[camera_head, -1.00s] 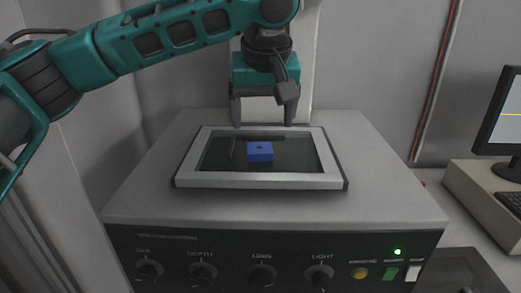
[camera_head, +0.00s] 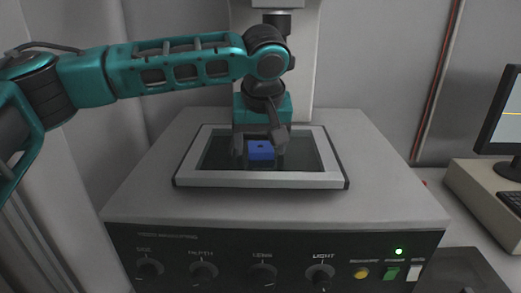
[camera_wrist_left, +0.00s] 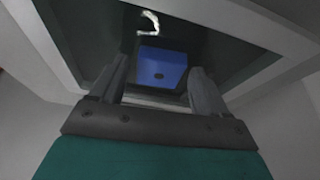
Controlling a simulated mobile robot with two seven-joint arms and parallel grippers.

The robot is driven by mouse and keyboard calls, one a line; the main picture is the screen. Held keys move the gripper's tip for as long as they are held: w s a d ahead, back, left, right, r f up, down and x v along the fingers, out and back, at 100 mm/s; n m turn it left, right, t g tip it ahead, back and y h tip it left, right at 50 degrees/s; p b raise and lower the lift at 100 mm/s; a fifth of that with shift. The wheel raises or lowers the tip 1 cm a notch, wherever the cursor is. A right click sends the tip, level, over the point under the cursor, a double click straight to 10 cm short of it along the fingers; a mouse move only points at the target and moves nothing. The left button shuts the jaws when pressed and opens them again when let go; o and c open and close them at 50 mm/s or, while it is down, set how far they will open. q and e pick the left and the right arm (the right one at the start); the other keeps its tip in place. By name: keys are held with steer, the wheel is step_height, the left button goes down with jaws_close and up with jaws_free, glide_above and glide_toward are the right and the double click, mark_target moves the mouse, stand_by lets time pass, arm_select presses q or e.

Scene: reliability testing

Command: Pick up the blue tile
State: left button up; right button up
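The blue tile (camera_head: 261,150) lies flat on the dark recessed plate inside the light frame on top of the machine. It has a small dark hole and also shows in the left wrist view (camera_wrist_left: 161,68). My left gripper (camera_head: 260,150) points down at the tile, with one finger on each side of it. In the left wrist view the open fingers (camera_wrist_left: 156,82) reach to the near part of the tile, with gaps visible. I cannot tell whether either finger touches it. My right gripper is not in view.
The light frame (camera_head: 190,181) surrounds the dark plate. A monitor (camera_head: 503,125) and keyboard stand at the right. A column rises behind the gripper.

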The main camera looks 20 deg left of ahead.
arm_select(q)
steer(key=c, duration=1)
steer(key=shift+o, duration=0.2)
